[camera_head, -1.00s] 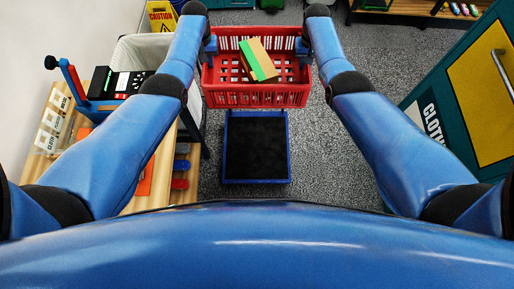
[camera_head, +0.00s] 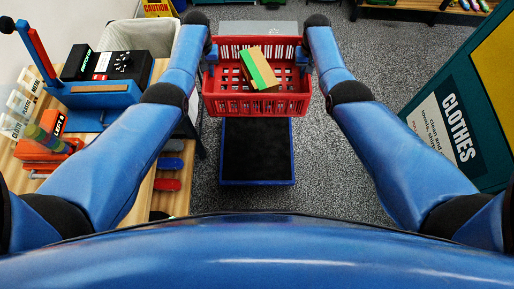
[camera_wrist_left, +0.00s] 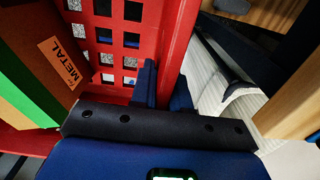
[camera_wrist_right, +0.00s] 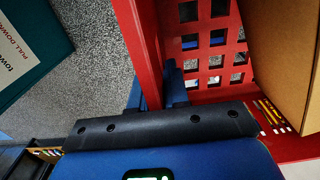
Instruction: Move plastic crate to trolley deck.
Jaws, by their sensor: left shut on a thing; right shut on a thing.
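The red plastic crate (camera_head: 257,103) hangs level between my arms in the head view, with a tan box with a green stripe (camera_head: 260,72) inside. My left gripper (camera_head: 211,55) is shut on the crate's left wall; the red wall also shows in the left wrist view (camera_wrist_left: 178,40). My right gripper (camera_head: 302,58) is shut on its right wall, seen in the right wrist view (camera_wrist_right: 137,30). A black deck with a blue rim (camera_head: 257,183), apparently the trolley deck, lies low in front of me. The crate overlaps its far end in the picture; the gap below is hidden.
A wooden bench (camera_head: 140,190) with a blue press-like device (camera_head: 98,95) and orange sorting items stands on the left, near my left arm. A pale bin (camera_head: 140,37) is behind it. A teal and yellow clothes cabinet (camera_head: 470,95) stands on the right. Grey floor (camera_head: 330,160) is clear between.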

